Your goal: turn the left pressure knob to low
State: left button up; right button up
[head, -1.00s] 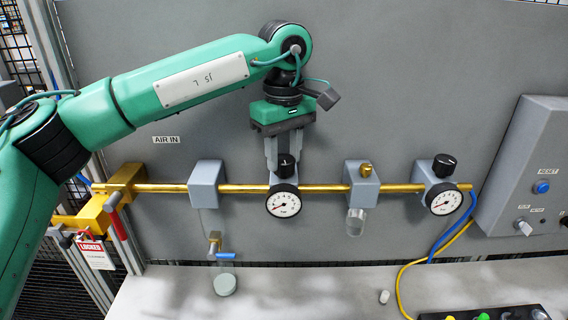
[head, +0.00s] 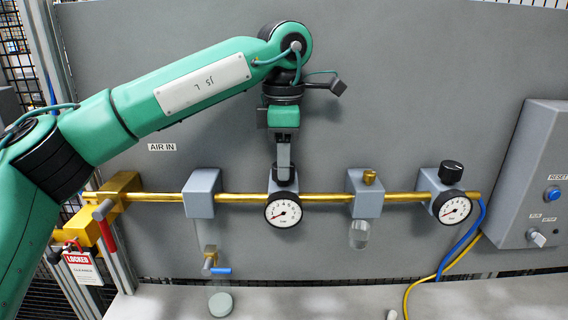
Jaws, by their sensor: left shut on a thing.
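The left pressure knob (head: 285,182) is a black knob on top of the grey regulator block in the middle of the brass pipe. A white round gauge (head: 283,210) sits on the front of that block, its needle at the lower left. My left gripper (head: 284,168) points down from above and is shut on the knob, hiding much of it. The gripper now shows edge-on. The right pressure knob (head: 452,172) is black, on the right block, with its own gauge (head: 452,208). My right gripper is not in view.
The brass pipe (head: 240,198) also carries a grey block (head: 202,192) at left and one with a clear bowl (head: 359,235). A red-handled valve with a locked tag (head: 82,268) is at far left. A grey control box (head: 530,180) stands at right.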

pick_arm(q)
jog(key=shift+n+b, duration=0.4)
jog(key=shift+n, duration=1.1)
jog(key=o, duration=1)
jog(key=shift+r, duration=0.1)
notch_tip(320, 180, up, 5)
jog(key=shift+r+b, duration=0.15)
jog(key=shift+b, duration=0.3)
notch_tip(320, 180, up, 8)
jog(key=shift+r+p, duration=0.15)
jog(key=shift+p, duration=0.45)
